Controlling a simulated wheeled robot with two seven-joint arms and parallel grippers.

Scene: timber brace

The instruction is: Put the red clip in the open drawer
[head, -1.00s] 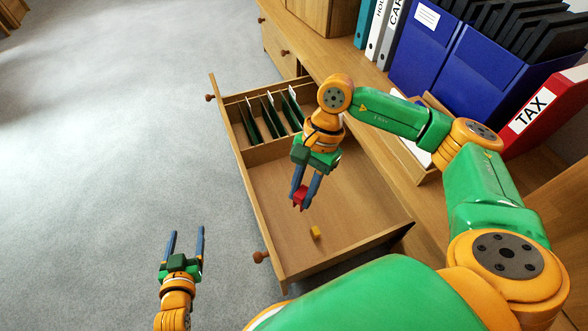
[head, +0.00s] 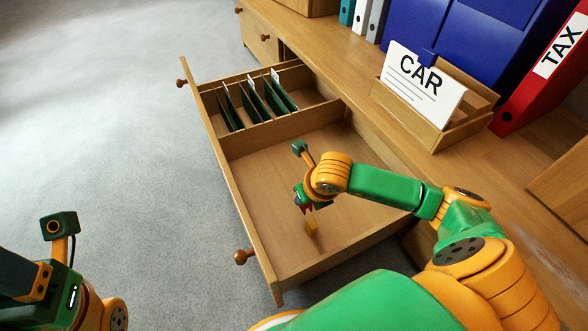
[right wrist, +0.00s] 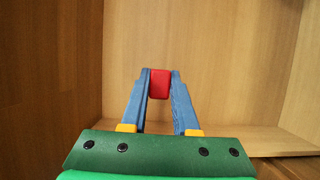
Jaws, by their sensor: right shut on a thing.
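The red clip (right wrist: 159,84) is held between the two blue fingertips of my right gripper (head: 303,203). In the head view only a little of the clip shows below my wrist. The gripper points down inside the open drawer (head: 265,240), over its large bare compartment. The right wrist view shows wooden walls around the clip; whether the clip touches the drawer floor I cannot tell. Part of my left gripper (head: 25,280) shows at the lower left of the head view, outside the drawer; its fingertips cannot be made out.
Green dividers (head: 255,102) fill the drawer's far compartment. A wooden card holder (head: 440,130) with a CAR card and a red TAX binder (head: 545,75) stand on the desk.

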